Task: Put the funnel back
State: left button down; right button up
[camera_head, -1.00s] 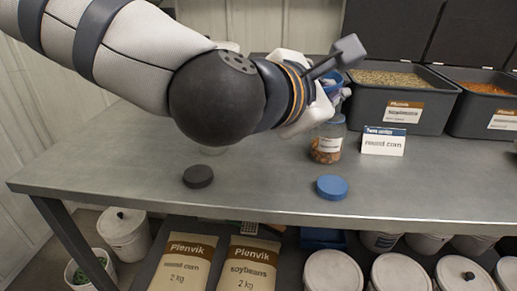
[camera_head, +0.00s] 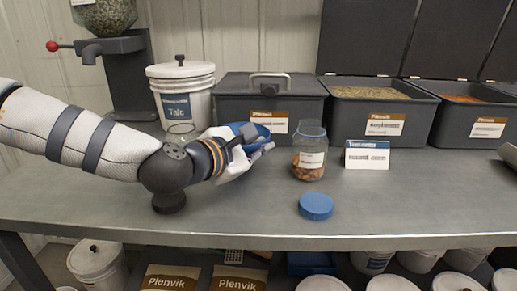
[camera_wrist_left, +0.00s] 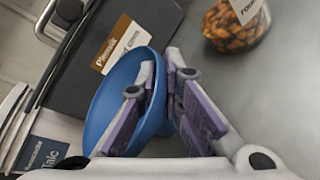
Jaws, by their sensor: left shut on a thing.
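The blue funnel (camera_head: 246,130) is held by my left gripper (camera_head: 250,148), left of the glass jar and in front of the closed dark bin. In the left wrist view the funnel (camera_wrist_left: 112,92) is tilted, with its wide bowl to the left. The two purple-padded fingers (camera_wrist_left: 168,100) are shut on its wall, one on each side. The funnel's spout is hidden. The glass jar (camera_head: 309,160) stands apart from the funnel, holds brown seeds and has no lid on it. My right gripper is not in view.
A blue lid (camera_head: 316,206) lies in front of the jar. A dark lid (camera_head: 169,203) lies below my left arm. A white Talc bucket (camera_head: 182,82), the closed bin (camera_head: 240,100), open seed bins (camera_head: 372,115) and a sign (camera_head: 367,155) line the back. The front right tabletop is clear.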

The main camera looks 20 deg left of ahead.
pick_arm(q)
jog(key=shift+r, duration=0.1)
jog(key=shift+f, duration=0.2)
jog(key=c, duration=1.7)
grip_release()
jog(key=shift+r, duration=0.1)
jog(key=shift+s+r, duration=0.1)
jog(key=shift+r, duration=0.2)
jog(key=p+v, duration=0.1)
jog(key=v, duration=0.5)
jog(key=p+v, duration=0.2)
jog(key=v, duration=0.3)
jog(key=shift+s+a+f, duration=0.1)
jog(key=shift+s+a, duration=0.05)
jog(key=shift+s, duration=0.3)
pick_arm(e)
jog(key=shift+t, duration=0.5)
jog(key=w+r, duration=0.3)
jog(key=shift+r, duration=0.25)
